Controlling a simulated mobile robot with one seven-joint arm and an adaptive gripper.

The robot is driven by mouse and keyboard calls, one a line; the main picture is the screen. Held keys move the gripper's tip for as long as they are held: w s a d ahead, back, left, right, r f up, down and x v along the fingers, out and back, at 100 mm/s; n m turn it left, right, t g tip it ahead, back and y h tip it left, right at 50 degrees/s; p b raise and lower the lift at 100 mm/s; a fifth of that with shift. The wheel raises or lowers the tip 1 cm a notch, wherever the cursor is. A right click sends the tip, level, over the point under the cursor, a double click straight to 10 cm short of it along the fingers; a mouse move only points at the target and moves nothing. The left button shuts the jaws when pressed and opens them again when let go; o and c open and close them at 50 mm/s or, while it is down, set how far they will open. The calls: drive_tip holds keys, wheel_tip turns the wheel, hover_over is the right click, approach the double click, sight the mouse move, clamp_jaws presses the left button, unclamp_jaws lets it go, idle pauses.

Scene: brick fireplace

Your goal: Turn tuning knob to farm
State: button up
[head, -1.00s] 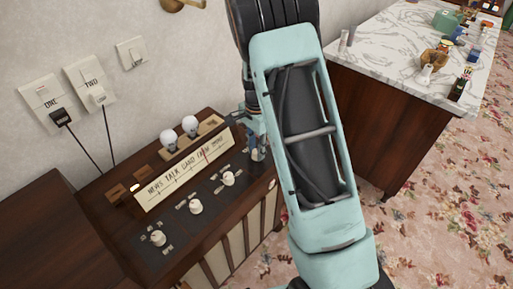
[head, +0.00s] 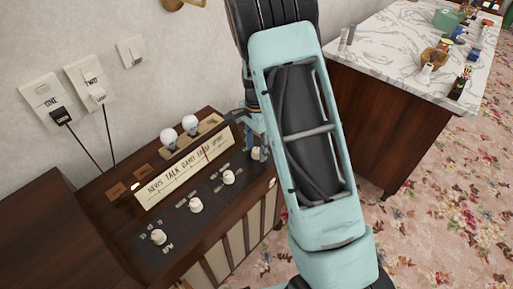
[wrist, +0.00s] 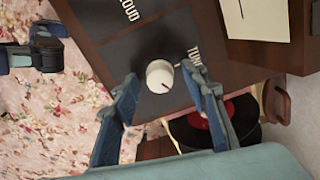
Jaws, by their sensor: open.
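The tuning knob (wrist: 159,73) is a white round knob with a red mark, on a dark panel beside printed letters that read like TUNE. It shows partly in the head view (head: 257,153), at the right end of the radio panel. My gripper (wrist: 158,80) is open, its two blue fingers on either side of the knob's near edge, with gaps visible; I cannot tell their height above the panel. In the head view my arm hides most of the gripper. The cream station dial (head: 185,172) has a red needle right of its middle; the exact station is hard to read.
The wooden radio (head: 110,205) carries other white knobs (head: 196,206) and two bulbs (head: 180,130). Wall switches (head: 90,83) with plugs hang behind it. A marble-topped counter (head: 385,50) stands at the right. A record (wrist: 210,122) lies near the knob in the wrist view.

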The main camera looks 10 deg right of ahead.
sight(256, 149)
wheel_tip(256, 149, up, 12)
idle(0.5)
idle(0.3)
